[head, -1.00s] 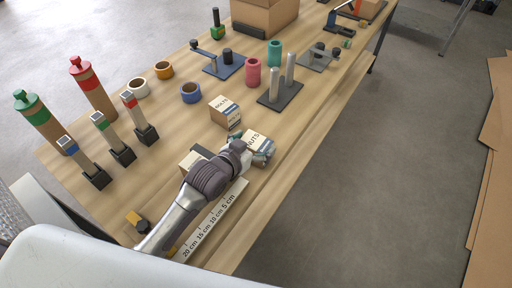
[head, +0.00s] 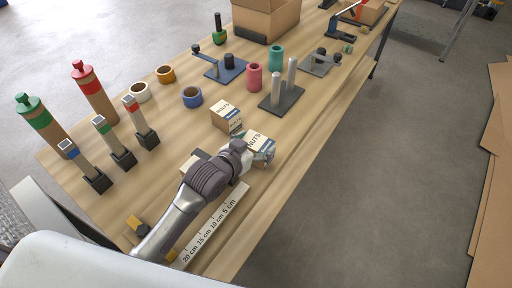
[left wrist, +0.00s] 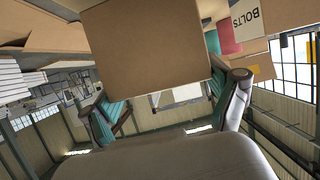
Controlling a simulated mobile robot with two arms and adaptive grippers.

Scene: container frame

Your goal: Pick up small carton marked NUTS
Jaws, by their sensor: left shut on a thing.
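The small carton marked NUTS (head: 257,140) is tan with a white label and sits near the front edge of the wooden table in the head view. My left gripper (head: 261,153) is shut on it. In the left wrist view the carton's plain brown face (left wrist: 145,45) fills the top middle, between the two teal-padded fingers of my left gripper (left wrist: 172,100). I cannot tell whether the carton's underside touches the table. My right gripper is not in view.
A similar carton marked BOLTS (head: 225,117) stands just behind the held one. A grey plate with two posts (head: 281,97) and a pink cylinder (head: 255,77) stand farther back. A ruler strip (head: 214,226) lies along the front. Part of another carton shows behind my wrist.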

